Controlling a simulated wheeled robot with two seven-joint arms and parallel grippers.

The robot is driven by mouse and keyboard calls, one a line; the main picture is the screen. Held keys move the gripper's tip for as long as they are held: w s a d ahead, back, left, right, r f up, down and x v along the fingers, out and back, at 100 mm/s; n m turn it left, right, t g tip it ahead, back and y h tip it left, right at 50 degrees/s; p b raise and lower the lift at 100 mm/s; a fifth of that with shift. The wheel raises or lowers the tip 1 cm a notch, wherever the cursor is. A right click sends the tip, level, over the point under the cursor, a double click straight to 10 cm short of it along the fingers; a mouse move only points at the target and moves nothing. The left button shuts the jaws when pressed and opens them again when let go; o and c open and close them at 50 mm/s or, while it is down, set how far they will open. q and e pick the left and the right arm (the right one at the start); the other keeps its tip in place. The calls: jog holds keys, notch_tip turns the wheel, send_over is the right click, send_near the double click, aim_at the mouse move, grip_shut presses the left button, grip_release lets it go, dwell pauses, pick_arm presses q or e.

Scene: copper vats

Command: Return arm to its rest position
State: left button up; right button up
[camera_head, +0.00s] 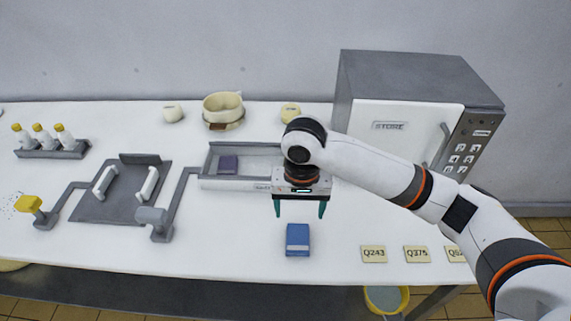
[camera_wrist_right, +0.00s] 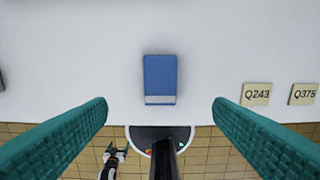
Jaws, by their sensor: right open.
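My right arm reaches in from the right in the head view. Its gripper (camera_head: 300,208) points down over the table, with its two teal fingers apart and nothing between them. A blue block with a pale band at one end (camera_head: 297,240) lies on the white table just in front of the gripper, apart from it. In the right wrist view the blue block (camera_wrist_right: 160,80) lies beyond the spread fingers (camera_wrist_right: 162,104).
A grey cabinet marked STORE (camera_head: 400,140) stands at back right. Labelled tiles (camera_head: 374,254) lie near the front edge. Bottles (camera_head: 40,134) stand at left.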

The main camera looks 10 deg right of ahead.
jog(key=s+a+f+n+t+y, duration=0.2)
jog(key=s+a+f+n+y, duration=0.25)
jog(key=s+f, duration=0.35)
jog(key=s+d+f+t+h, duration=0.2)
jog(key=s+d+f+h, duration=0.15)
jog(key=s+d, duration=0.8)
notch_tip(320, 180, down, 25)
jog(key=s+g, duration=0.1)
jog(key=g, duration=0.1)
jog(key=s+d+f+n+g+h, duration=0.1)
jog(key=s+d+f, duration=0.2)
jog(key=s+f, duration=1.3)
jog(key=shift+s+d+f, duration=0.2)
jog(key=shift+s+f, duration=0.15)
jog(key=shift+s, duration=0.1)
